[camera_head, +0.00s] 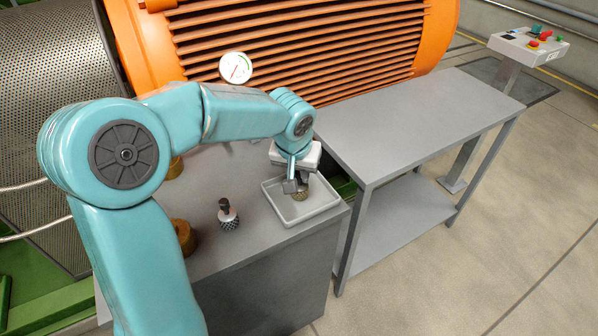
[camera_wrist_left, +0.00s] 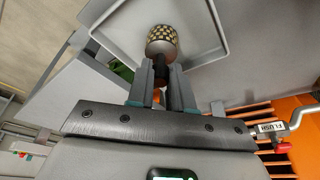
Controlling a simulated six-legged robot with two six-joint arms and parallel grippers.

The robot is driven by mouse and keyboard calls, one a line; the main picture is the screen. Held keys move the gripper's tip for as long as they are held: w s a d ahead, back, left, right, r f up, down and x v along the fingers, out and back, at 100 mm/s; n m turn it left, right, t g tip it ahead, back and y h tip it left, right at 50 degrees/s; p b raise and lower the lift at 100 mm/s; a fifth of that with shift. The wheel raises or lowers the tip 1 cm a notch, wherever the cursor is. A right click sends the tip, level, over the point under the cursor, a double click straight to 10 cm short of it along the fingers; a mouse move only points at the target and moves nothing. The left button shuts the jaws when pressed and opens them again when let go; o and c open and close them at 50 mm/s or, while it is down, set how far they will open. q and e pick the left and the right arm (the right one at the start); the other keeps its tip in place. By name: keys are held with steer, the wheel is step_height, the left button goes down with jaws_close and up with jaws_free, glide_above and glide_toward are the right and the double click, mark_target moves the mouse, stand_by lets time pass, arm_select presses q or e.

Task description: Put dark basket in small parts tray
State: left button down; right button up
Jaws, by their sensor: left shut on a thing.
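My left gripper (camera_head: 297,185) is shut on the dark stem of a small basket (camera_head: 300,194) with a tan-and-black checked body. It points down inside the outline of the white small parts tray (camera_head: 291,219). In the left wrist view the stem sits between the two fingers (camera_wrist_left: 161,85) and the checked basket (camera_wrist_left: 162,40) is over the tray floor. I cannot tell whether it touches the floor. A second small piece (camera_head: 229,217), with a dark stem and grey checked body, stands upright on the bench left of the tray. My right gripper is out of view.
The tray sits near the front right corner of the grey bench (camera_head: 265,262). Brass-coloured round parts (camera_head: 183,237) stand at the bench's left, partly behind my arm. An empty grey table (camera_head: 420,120) is to the right. A large orange ribbed housing (camera_head: 300,45) rises behind.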

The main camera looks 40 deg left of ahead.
arm_select(q)
steer(key=shift+f, duration=0.15)
steer(key=c, duration=1)
jaws_free()
steer(key=shift+r, duration=0.35)
steer(key=p+v, duration=0.1)
steer(key=v, duration=1)
steer(key=shift+s+d+r, duration=0.15)
steer(key=shift+r, duration=0.15)
